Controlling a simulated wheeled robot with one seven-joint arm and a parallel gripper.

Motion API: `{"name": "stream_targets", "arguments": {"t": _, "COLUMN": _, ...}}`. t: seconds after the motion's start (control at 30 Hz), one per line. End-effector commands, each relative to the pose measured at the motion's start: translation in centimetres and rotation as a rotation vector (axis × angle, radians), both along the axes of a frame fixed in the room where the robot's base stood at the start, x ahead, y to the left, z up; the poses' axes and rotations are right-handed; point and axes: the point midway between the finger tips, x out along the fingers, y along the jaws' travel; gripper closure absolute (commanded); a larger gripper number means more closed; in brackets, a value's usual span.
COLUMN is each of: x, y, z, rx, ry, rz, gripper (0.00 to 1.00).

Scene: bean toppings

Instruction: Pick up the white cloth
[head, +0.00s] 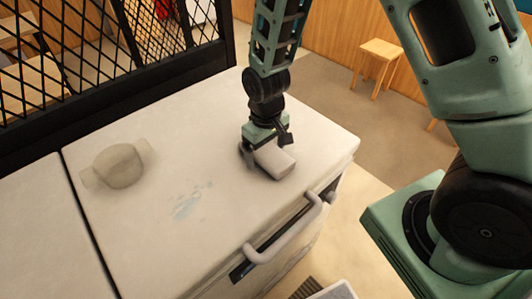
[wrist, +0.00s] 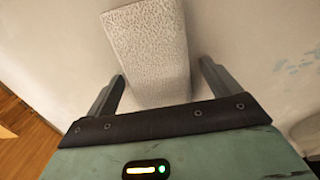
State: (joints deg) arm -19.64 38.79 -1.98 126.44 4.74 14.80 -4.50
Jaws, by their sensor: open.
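The white cloth (head: 275,160) is a small, folded-looking textured block lying on the white counter top (head: 215,135), near its right end. In the wrist view the cloth (wrist: 150,50) runs from the top of the picture down between my two fingers. My gripper (head: 262,153) is low over the counter at the cloth, pointing down. In the wrist view my gripper (wrist: 163,88) is open, with one finger on each side of the cloth and a visible gap on the right side. The cloth's near end is hidden behind the gripper body.
A pale bowl-like object with two handles (head: 120,166) stands on the counter's left part. A bluish smear (head: 188,203) marks the counter between it and the cloth. A black mesh partition (head: 110,55) borders the back. A handle (head: 285,235) juts from the counter's front. A wooden stool (head: 378,62) stands beyond.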

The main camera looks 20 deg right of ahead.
Motion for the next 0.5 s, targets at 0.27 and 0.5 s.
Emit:
{"name": "stream_targets", "arguments": {"t": 0.27, "x": -0.01, "y": 0.00, "z": 0.02, "rx": 0.000, "ry": 0.000, "rz": 0.000, "gripper": 0.59}}
{"name": "stream_targets", "arguments": {"t": 0.5, "x": 0.00, "y": 0.00, "z": 0.07, "rx": 0.000, "ry": 0.000, "rz": 0.000, "gripper": 0.63}}
